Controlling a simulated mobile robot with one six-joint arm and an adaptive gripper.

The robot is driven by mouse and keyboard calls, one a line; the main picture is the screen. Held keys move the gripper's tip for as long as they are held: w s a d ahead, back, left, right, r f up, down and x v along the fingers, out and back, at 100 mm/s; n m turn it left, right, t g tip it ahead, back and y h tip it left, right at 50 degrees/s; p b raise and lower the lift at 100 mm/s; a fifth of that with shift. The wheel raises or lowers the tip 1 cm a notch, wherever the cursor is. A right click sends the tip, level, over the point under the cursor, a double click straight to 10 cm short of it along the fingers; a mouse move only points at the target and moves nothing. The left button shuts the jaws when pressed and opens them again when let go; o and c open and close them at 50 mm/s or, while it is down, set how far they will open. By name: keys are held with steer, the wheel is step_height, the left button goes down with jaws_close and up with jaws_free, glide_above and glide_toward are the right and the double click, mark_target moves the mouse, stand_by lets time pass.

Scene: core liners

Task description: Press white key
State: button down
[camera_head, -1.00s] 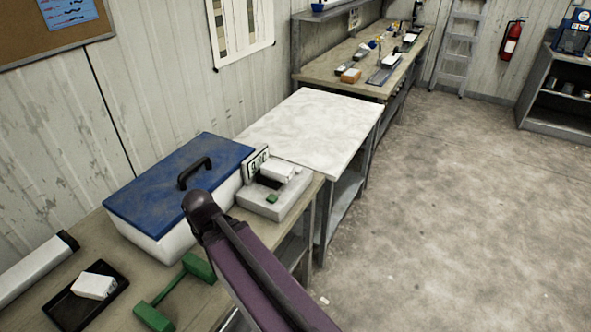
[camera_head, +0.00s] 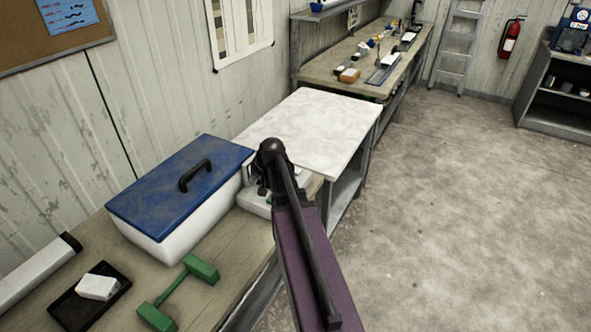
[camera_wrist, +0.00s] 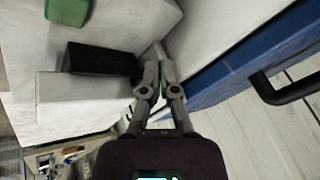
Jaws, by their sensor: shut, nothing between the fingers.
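The pale device sits at the right end of the bench, and its grey-white body (camera_head: 251,200) is mostly hidden behind my arm in the head view. In the wrist view it shows a green key (camera_wrist: 68,9), a black part (camera_wrist: 103,60) and a white block (camera_wrist: 72,90), which looks like the white key. My gripper (camera_wrist: 157,66) is shut and empty. Its fingertips appear just right of the black part in the wrist view, between the device and the blue-lidded box. I cannot tell whether they touch anything. In the head view the gripper is largely hidden behind my wrist.
The white box with a blue lid (camera_head: 165,185) and black handle stands close left of the device. A green dumbbell-shaped object (camera_head: 180,291) and a black tray (camera_head: 80,312) holding a white block (camera_head: 97,287) lie nearer. A pale-topped table (camera_head: 315,125) adjoins behind.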

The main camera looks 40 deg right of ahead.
mark_target(297, 171)
steer(key=d+r+m+t+h, duration=0.1)
steer(key=d+r+m, duration=0.1)
steer(key=d, duration=0.8)
steer(key=w+d+r+m+t+h+p, duration=0.1)
steer(key=d+r+m+t, duration=0.1)
steer(key=d, duration=0.8)
steer(key=shift+w+r, duration=0.25)
steer(key=shift+r, duration=0.1)
steer(key=shift+f, duration=0.1)
step_height(297, 171, down, 9)
steer(key=b, duration=0.8)
steer(key=shift+b, duration=0.3)
steer(key=shift+f+b, duration=0.3)
steer(key=shift+b, duration=0.15)
